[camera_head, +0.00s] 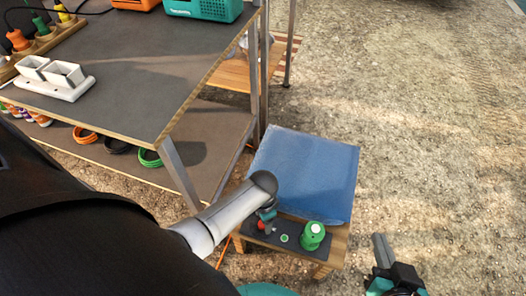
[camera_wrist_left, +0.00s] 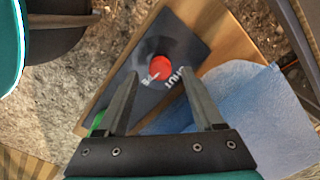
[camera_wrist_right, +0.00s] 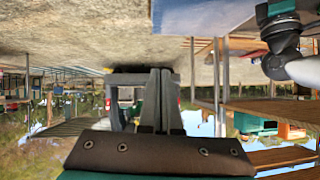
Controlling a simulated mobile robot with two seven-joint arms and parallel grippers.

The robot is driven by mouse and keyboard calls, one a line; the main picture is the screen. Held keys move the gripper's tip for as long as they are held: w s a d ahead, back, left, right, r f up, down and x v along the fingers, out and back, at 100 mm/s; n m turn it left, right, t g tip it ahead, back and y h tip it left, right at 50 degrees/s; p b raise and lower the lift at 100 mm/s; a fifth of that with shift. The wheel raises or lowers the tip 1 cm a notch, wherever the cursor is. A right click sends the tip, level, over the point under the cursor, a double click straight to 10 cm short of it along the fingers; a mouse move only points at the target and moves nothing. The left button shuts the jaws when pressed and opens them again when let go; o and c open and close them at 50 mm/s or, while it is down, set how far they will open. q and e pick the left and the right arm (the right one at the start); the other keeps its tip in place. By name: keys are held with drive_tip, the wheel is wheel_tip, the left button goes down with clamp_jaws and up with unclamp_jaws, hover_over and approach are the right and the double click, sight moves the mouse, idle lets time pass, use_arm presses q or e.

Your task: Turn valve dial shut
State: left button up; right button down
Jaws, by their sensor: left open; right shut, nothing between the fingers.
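The red valve dial (camera_wrist_left: 160,67) sits on a dark panel (camera_wrist_left: 189,36) in the left wrist view. White letters reading SHUT are printed beside it, and a small white mark points to the lower left of the dial. Another label there is too small to read. My left gripper (camera_wrist_left: 160,78) is open, its fingers either side of the dial in the picture; I cannot tell whether they touch it. In the head view the left arm partly hides the dial (camera_head: 263,226). My right gripper (camera_head: 384,250) is shut and empty, off the table's right side.
The panel lies on a small wooden table (camera_head: 338,240) with a blue cloth (camera_head: 310,170) behind it. A green button (camera_head: 284,238) and a green cylinder (camera_head: 313,236) stand right of the dial. A grey shelf bench (camera_head: 130,95) is at the left. Gravel ground to the right is clear.

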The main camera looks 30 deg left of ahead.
use_arm(q)
drive_tip(key=shift+f+b, duration=0.45)
drive_tip(key=shift+f, duration=0.2)
drive_tip(key=shift+f+b, duration=0.35)
drive_tip(key=shift+f, duration=0.1)
use_arm(e)
drive_tip(key=shift+a+r+t+y, duration=0.4)
drive_tip(key=shift+a+t, duration=0.25)
drive_tip(key=shift+t, duration=0.1)
drive_tip(key=shift+a+r+t+y, duration=0.3)
drive_tip(key=shift+a+r+t, duration=0.05)
drive_tip(key=shift+a+t, duration=0.35)
use_arm(q)
clamp_jaws()
